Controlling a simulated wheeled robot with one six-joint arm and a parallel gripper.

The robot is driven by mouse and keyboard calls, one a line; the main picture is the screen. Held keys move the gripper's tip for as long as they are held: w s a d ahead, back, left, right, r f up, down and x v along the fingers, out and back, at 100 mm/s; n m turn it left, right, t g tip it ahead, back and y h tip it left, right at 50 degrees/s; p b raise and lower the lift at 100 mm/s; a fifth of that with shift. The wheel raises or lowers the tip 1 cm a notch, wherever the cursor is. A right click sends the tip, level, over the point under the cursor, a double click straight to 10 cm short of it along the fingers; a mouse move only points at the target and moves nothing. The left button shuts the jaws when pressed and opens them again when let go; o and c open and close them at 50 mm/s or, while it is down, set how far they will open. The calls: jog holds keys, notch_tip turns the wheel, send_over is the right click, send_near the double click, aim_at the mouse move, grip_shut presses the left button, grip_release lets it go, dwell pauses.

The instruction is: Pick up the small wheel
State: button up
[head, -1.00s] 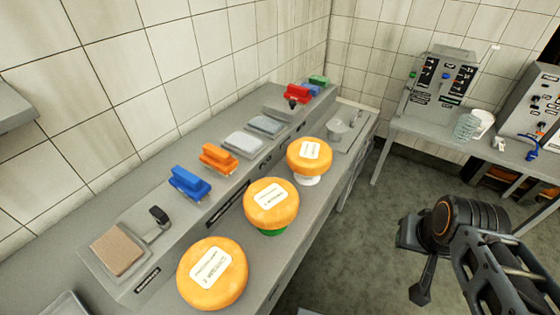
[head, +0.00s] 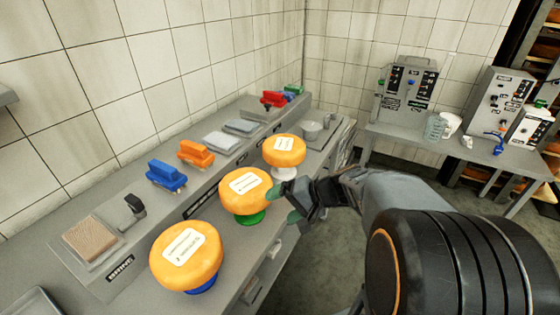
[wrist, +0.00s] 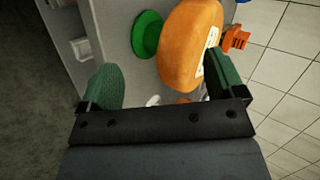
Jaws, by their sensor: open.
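Three orange cheese wheels with white labels stand in a row on stands along the counter. The near wheel (head: 187,258) is on a blue stand, the middle wheel (head: 240,193) on a green stand (head: 250,219), and the far wheel (head: 284,150) on a white stand. The far one looks smallest, but it is also farthest away. My gripper (head: 287,204) is open and empty at the right side of the middle wheel. In the wrist view, the middle wheel (wrist: 188,45) lies ahead of my open fingers (wrist: 165,85), its label partly hidden by the right finger.
A raised ledge behind the wheels holds a blue block (head: 167,176), an orange block (head: 195,154), grey pads and a brown pad (head: 90,237). The tiled wall is behind. A side table (head: 460,148) with machines and a jug stands at right; open floor lies between.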

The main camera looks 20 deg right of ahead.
jog(key=w+d+f+m+t+b, duration=0.2)
jog(key=w+d+m+t, duration=0.1)
jog(key=w+d+t, duration=0.25)
jog(key=m+t+h+b, duration=0.2)
jog(key=m+t, duration=0.3)
send_near(300, 159)
jog(key=shift+t+h, duration=0.25)
jog(key=shift+h, duration=0.15)
jog(key=x, duration=0.2)
jog(key=p+x, duration=0.1)
jog(key=x, duration=0.2)
jog(key=shift+a+f, duration=0.2)
jog(key=shift+a, duration=0.1)
jog(key=shift+p+x, duration=1)
jog(key=shift+x, duration=2)
jog(key=c, duration=1.6)
jog(key=shift+r, duration=0.2)
